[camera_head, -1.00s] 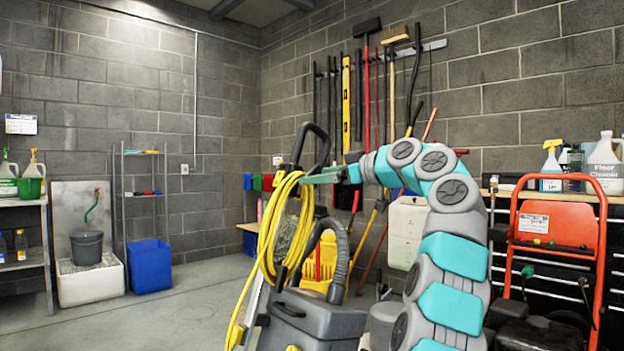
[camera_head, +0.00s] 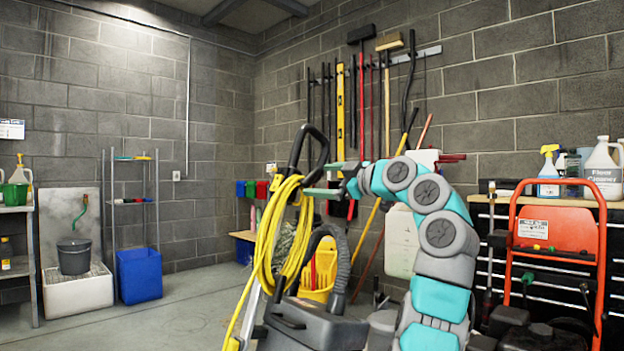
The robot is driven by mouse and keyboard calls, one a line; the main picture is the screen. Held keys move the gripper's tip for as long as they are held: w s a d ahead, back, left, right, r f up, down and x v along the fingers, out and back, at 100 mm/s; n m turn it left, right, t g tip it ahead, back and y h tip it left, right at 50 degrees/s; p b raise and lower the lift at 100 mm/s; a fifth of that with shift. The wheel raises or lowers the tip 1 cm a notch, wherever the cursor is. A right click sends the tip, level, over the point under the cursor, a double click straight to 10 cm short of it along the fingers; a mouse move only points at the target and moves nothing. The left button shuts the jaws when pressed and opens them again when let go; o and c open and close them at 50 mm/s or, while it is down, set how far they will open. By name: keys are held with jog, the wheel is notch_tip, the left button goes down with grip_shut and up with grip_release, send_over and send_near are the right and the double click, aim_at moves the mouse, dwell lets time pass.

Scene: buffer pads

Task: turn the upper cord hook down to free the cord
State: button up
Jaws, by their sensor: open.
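A grey floor machine (camera_head: 318,320) stands in the lower middle with a black loop handle (camera_head: 303,140) on top. A thick yellow cord (camera_head: 266,240) hangs in long loops from the upper part of the handle post. The upper cord hook is hard to make out; it is hidden among the cord's top loops and my fingers. My gripper (camera_head: 318,179) is open, just right of the top of the loops, with its teal fingers pointing left toward the handle post. I cannot tell whether a finger touches the hook or cord.
A ribbed black hose (camera_head: 340,260) arches up from the machine below my gripper. An orange-red cart (camera_head: 555,222) and a bench with bottles are at right. Long-handled tools hang behind. A blue bin (camera_head: 140,275) stands at left, with clear floor between it and the machine.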

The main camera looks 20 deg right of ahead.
aim_at(314, 179)
jog(key=shift+x, duration=2)
jog(key=shift+c, duration=0.4)
jog(key=c, duration=1.1)
